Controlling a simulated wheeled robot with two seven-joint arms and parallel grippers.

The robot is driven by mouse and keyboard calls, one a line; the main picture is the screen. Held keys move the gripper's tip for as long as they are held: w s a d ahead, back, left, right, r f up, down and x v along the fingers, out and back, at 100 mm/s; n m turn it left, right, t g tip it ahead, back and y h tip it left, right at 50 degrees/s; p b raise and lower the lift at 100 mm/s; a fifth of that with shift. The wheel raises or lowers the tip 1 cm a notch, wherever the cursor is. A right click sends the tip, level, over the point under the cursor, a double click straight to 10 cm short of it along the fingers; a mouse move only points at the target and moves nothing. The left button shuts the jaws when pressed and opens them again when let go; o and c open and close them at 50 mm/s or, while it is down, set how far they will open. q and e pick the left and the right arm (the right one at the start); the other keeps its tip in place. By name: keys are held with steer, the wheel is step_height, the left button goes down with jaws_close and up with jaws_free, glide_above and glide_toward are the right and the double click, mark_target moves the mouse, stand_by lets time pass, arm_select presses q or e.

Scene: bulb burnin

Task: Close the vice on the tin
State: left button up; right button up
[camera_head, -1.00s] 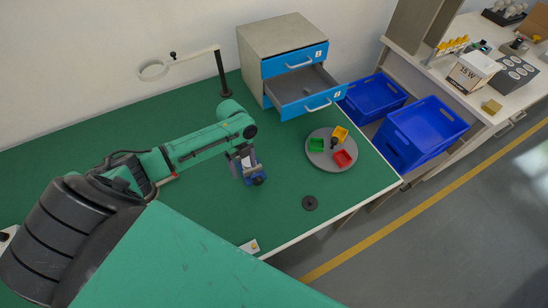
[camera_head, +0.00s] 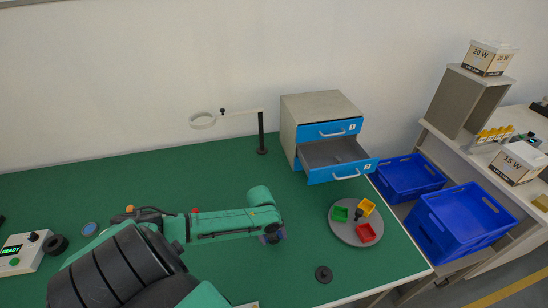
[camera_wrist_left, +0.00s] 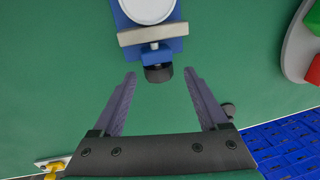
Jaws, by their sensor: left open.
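The blue vice (camera_wrist_left: 133,16) is at the top of the left wrist view. A round, white-topped tin (camera_wrist_left: 148,8) sits in it, cut off by the frame edge, behind a grey jaw bar (camera_wrist_left: 153,33). I cannot tell whether the bar touches the tin. A black knob (camera_wrist_left: 158,74) points from the vice towards me. My left gripper (camera_wrist_left: 160,76) is open, its fingertips on either side of the knob and apart from it. My right gripper is not in view.
A round grey tray (camera_head: 343,229) with green, yellow and red bins stands right of the gripper. A black disc (camera_head: 323,274) lies nearer the front edge. A drawer unit (camera_head: 292,128) with its lower drawer open and a magnifier stand (camera_head: 262,135) are behind.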

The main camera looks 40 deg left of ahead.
arm_select(q)
steer(key=shift+w+f, duration=0.15)
steer(key=shift+f, duration=0.3)
steer(key=shift+a+f, duration=0.1)
steer(key=shift+f, duration=0.1)
jaws_close()
